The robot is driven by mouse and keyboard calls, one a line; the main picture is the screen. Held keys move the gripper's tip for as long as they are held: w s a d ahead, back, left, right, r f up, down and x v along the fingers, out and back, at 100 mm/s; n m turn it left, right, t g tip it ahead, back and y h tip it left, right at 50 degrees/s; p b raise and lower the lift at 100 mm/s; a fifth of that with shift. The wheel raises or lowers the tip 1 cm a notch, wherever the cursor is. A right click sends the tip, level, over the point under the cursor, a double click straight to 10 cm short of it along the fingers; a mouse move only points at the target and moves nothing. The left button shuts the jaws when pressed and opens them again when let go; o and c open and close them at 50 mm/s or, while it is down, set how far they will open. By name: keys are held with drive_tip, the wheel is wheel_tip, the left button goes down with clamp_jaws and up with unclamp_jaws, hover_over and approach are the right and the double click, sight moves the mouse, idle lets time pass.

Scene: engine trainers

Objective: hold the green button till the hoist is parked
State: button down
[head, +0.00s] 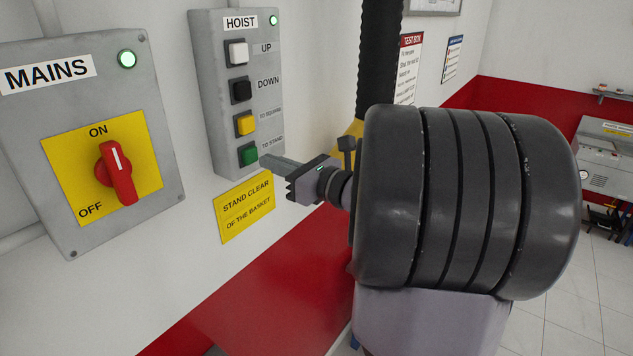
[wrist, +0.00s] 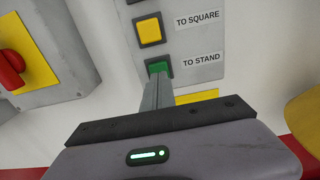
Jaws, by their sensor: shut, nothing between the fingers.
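The grey HOIST panel (head: 212,95) is on the white wall with white UP, black DOWN, yellow TO SQUARE and green TO STAND buttons in a column. The green button (head: 248,155) is lowest; in the wrist view it (wrist: 159,67) sits right at the tips of my fingers. My gripper (head: 266,160) is shut and empty, its fingertips at the green button's face. They look to be touching it; how far it is pressed I cannot tell. A green lamp (head: 273,20) at the panel's top right is lit. The hoist itself is not in clear view.
The MAINS box (head: 50,120) to the left has a red rotary switch (head: 120,172) pointing to ON and a lit green lamp (head: 126,60). A yellow sign (head: 245,210) below the panel reads STAND CLEAR OF THE BASKET. A grey machine (head: 603,160) stands far right.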

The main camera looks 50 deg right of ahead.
drive_tip(key=s+d+b, duration=0.1)
drive_tip(key=s+b, duration=0.3)
drive_tip(key=s, duration=1.3)
drive_tip(key=shift+d+r, duration=0.15)
drive_tip(key=shift+d, duration=0.15)
drive_tip(key=shift+s, duration=0.1)
